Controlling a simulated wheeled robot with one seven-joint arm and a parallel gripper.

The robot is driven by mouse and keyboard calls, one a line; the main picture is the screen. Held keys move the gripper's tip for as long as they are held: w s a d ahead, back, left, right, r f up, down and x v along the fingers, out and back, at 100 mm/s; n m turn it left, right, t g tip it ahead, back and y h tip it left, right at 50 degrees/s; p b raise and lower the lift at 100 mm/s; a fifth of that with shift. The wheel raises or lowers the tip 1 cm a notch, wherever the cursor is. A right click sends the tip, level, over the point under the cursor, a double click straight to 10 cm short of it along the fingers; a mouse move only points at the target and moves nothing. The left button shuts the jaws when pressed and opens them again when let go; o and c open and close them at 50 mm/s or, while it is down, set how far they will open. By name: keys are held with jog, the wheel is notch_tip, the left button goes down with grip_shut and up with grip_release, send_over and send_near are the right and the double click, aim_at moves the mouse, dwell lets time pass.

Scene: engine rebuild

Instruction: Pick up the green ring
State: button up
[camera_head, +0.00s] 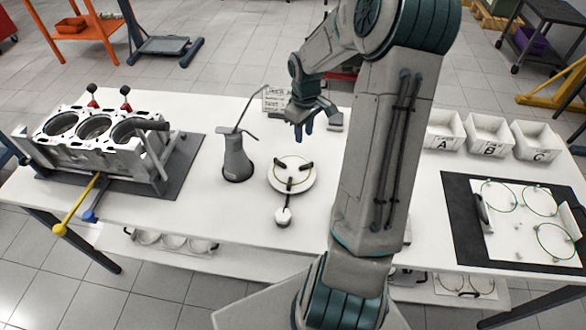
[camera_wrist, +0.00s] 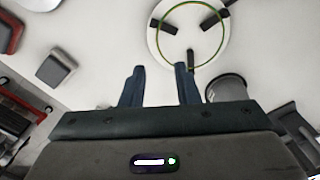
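A thin yellow-green ring (camera_head: 277,178) lies on a round white fixture (camera_head: 285,187) with three dark jaws, near the table's middle. The ring also shows at the top of the wrist view (camera_wrist: 221,50). Three darker green rings (camera_head: 540,238) lie on a white board (camera_head: 500,228) at the right. My gripper (camera_head: 304,130) is above the table, behind the fixture in the head view. In the wrist view its two fingers (camera_wrist: 160,88) are apart with nothing between them. It touches none of the rings.
A grey oil can (camera_head: 237,160) with a long spout stands left of the fixture. An engine block (camera_head: 90,140) sits on a dark mat at the left. White bins marked A (camera_head: 443,143), B (camera_head: 489,150) and C (camera_head: 536,152) stand at the back right. My arm hides the table's centre right.

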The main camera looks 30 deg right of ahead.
aim_at(302, 161)
jog(key=shift+w+f+p, duration=0.15)
jog(key=shift+f+p, duration=0.2)
jog(key=shift+f, duration=2.1)
jog(key=shift+w+f+p, duration=0.15)
jog(key=shift+f+p, duration=0.2)
jog(key=shift+f, duration=2.1)
jog(key=shift+f, duration=0.25)
jog(key=shift+c, duration=0.2)
grip_shut()
